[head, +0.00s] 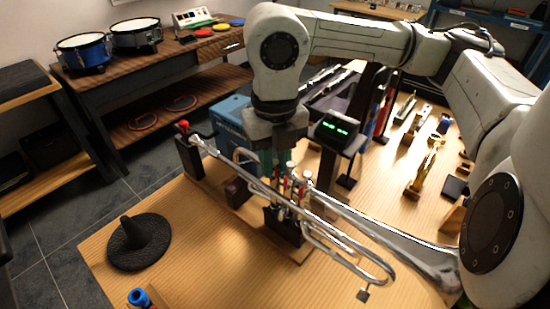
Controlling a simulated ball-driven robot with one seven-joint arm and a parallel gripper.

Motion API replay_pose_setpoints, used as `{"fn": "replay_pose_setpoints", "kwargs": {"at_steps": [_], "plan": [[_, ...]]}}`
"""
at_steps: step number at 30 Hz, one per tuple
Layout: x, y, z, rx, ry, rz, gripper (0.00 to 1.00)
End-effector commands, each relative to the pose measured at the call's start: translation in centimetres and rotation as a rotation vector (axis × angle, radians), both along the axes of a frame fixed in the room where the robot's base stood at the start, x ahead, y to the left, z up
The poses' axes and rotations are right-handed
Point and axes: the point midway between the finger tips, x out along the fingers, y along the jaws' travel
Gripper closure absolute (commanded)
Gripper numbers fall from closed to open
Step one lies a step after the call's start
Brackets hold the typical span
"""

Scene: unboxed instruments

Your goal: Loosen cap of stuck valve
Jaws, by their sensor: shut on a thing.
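A silver trumpet (345,240) lies across a dark holder on the wooden bench, with its bell at the lower right. Its valve cluster (291,190) stands near the middle, with several upright valves and some red parts. My gripper (277,163) points down from the arm at the valve cluster, at its upper left side. It is shut on a valve cap, as far as I can tell. The fingertips and the gripped cap are small and partly hidden, so I cannot see how the cap sits.
A box with a green display (338,128) stands close right of my gripper, and a blue case (235,122) behind it. Brass parts (425,168) lie at the right.

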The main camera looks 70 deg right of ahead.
Motion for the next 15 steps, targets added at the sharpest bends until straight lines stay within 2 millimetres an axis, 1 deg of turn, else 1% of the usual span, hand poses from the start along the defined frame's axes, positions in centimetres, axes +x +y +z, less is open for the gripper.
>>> {"fn": "replay_pose_setpoints", "kwargs": {"at_steps": [5,15], "plan": [[0.01,0.01,-0.08,0.000,0.000,0.012,0.99],[0.00,0.00,-0.16,-0.001,0.001,0.109,0.99]]}}
